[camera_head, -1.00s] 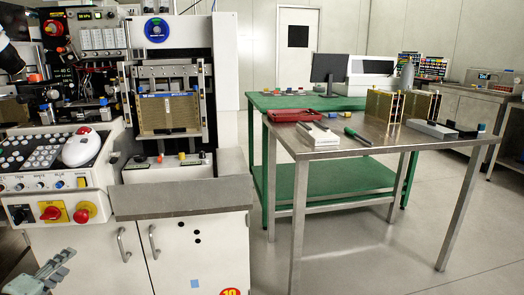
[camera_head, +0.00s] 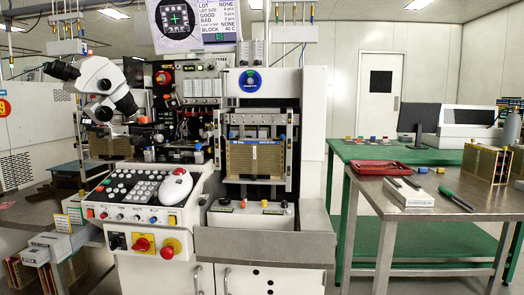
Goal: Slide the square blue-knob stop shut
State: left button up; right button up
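The bonding machine (camera_head: 312,190) stands in the middle of the view. A brown slotted magazine (camera_head: 240,160) sits in its lift frame, with small blue marks along the top edge. Below it, a pale ledge (camera_head: 250,220) carries a row of small knobs, including an orange one (camera_head: 264,203) and dark ones. I cannot make out a square blue knob among them at this size. A round blue disc (camera_head: 250,81) sits above the magazine. Neither of my grippers is in view.
A microscope (camera_head: 104,86) and a control panel (camera_head: 130,190) with a white mouse-like device (camera_head: 175,187) and red buttons stand left. A metal table (camera_head: 440,205) at right holds a red tray (camera_head: 380,167), a white block and magazines. The floor between is partly open.

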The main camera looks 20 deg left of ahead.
aim_at(245, 156)
jog(key=i+j+u, duration=0.45)
jog(key=i+j, duration=0.7)
jog(key=k+l+u, duration=0.25)
jog(key=l, duration=0.2)
jog(key=k+l+u, duration=0.3)
jog(key=i+l, duration=0.1)
